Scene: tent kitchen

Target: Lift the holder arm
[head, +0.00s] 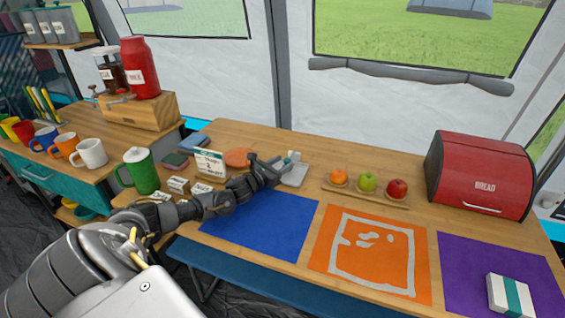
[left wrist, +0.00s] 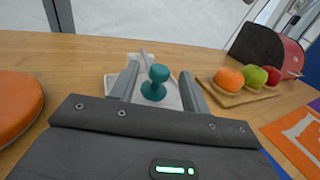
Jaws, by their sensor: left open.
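The holder (head: 295,176) is a small light grey piece on the wooden table, left of the fruit board. In the left wrist view a teal knob (left wrist: 158,73) stands on its pale grey base (left wrist: 172,97), and a thin pale bar runs up behind the knob; I take this bar to be the holder arm (left wrist: 144,58). My left gripper (head: 278,164) reaches in from the left, low over the table beside the holder. Its two fingers (left wrist: 158,90) are open, with the knob between them in the picture; I cannot tell whether they touch it. My right gripper is not in view.
A board (head: 365,196) with three fruits stands right of the holder, and a red bread box (head: 478,174) farther right. An orange round thing (head: 238,157), a sign (head: 210,163) and a green mug (head: 140,170) are on the left. Blue, orange and purple mats line the front edge.

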